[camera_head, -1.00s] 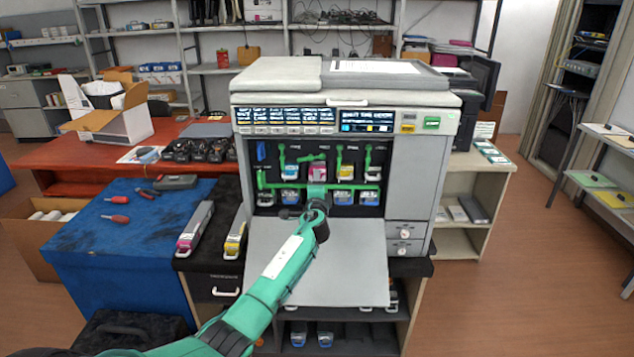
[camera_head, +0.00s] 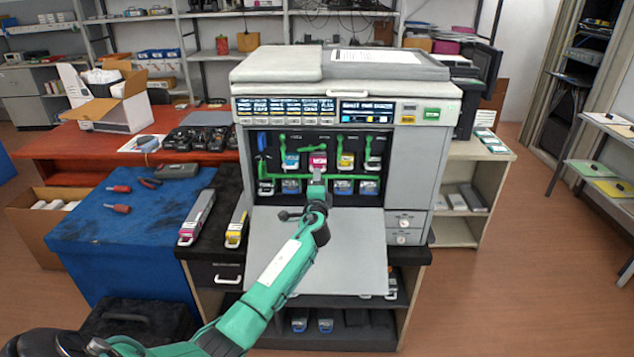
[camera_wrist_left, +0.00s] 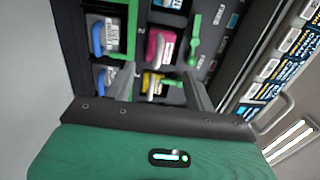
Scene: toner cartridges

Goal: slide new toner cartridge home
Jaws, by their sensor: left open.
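The printer (camera_head: 414,180) stands with its front door (camera_head: 330,262) folded down and its cartridge bay open. A magenta cartridge (camera_head: 317,158) sits in the upper row of the bay, its pink front showing; how deep it sits I cannot tell. In the left wrist view this magenta cartridge (camera_wrist_left: 155,48) lies just beyond the fingertips. My left gripper (camera_head: 317,186) is in front of the bay, just below that cartridge in the head view. In the wrist view its fingers (camera_wrist_left: 160,86) are apart, with nothing clearly held between them. My right gripper is not in view.
Green levers and a green bar (camera_head: 345,178) cross the bay near other cartridges. A loose magenta-ended cartridge (camera_head: 198,215) and a yellow-ended one (camera_head: 238,218) lie on the dark counter at left. A blue-topped table (camera_head: 95,225) holds tools.

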